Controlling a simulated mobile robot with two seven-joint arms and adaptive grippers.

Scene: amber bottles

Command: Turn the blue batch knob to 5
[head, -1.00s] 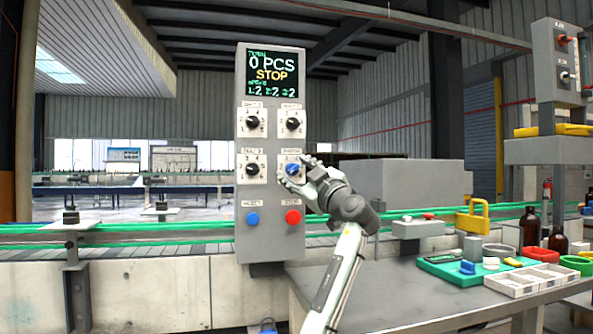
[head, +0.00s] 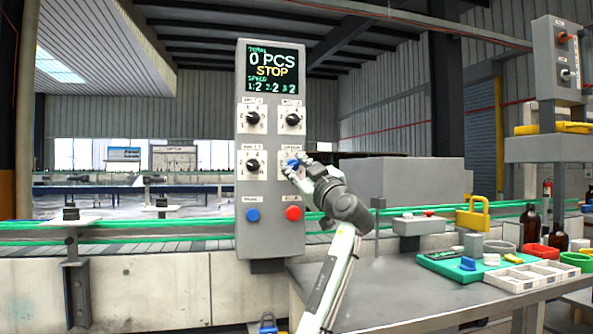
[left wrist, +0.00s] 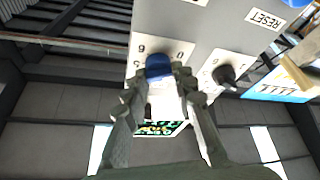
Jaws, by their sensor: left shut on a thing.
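The blue batch knob (head: 293,162) is the lower right of the dials on the grey control panel (head: 270,222). My left gripper (head: 291,170) is at the panel, its fingers around this knob and shut on it. In the left wrist view the blue knob (left wrist: 158,66) sits between the two fingertips (left wrist: 163,88), on a white dial plate (left wrist: 180,50). The fingers hide part of the dial, and I cannot tell which number the knob points to. My right gripper is not in view.
The panel screen (head: 272,70) reads 0 PCS and STOP. Black knobs (head: 253,165) sit beside and above the blue one. A blue button (head: 252,215) and a red button (head: 293,213) are below. A workbench (head: 400,295) with a green tray (head: 440,265) stands at the right.

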